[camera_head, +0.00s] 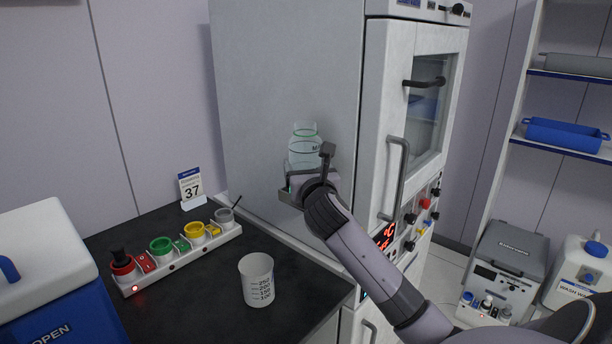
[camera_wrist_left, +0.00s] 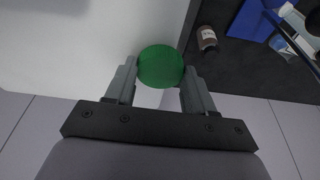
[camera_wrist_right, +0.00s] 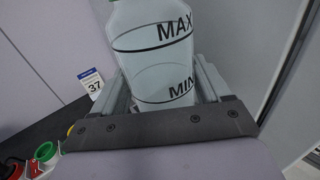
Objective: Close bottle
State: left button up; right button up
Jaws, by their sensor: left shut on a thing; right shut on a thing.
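A clear bottle (camera_head: 304,146) with a pale liquid-like tint stands upright in my right gripper (camera_head: 306,184), in front of the grey cabinet side. In the right wrist view the bottle (camera_wrist_right: 156,52) shows MAX and MIN lines between the fingers of my right gripper (camera_wrist_right: 160,82); its top is cut off by the frame. No cap shows clearly on its neck in the head view. My left gripper (camera_wrist_left: 160,80) is shut on a round green cap (camera_wrist_left: 161,66), seen in the left wrist view. The left gripper and cap are outside the head view, apart from the bottle.
The dark counter (camera_head: 190,300) holds a white beaker (camera_head: 257,280), a strip of coloured caps and buttons (camera_head: 180,252) and a 37 sign (camera_head: 192,187). A blue-and-white box (camera_head: 50,270) stands at left. The tall oven cabinet (camera_head: 290,60) is close behind the bottle. A brown vial (camera_wrist_left: 207,38) shows in the left wrist view.

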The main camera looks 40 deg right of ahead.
pick_arm(q)
jog(key=shift+f, duration=0.1)
pick_arm(e)
jog(key=v, duration=1.7)
pick_arm(q)
jog(key=shift+s, duration=0.15)
pick_arm(e)
jog(key=shift+s, duration=0.15)
dwell(0.3)
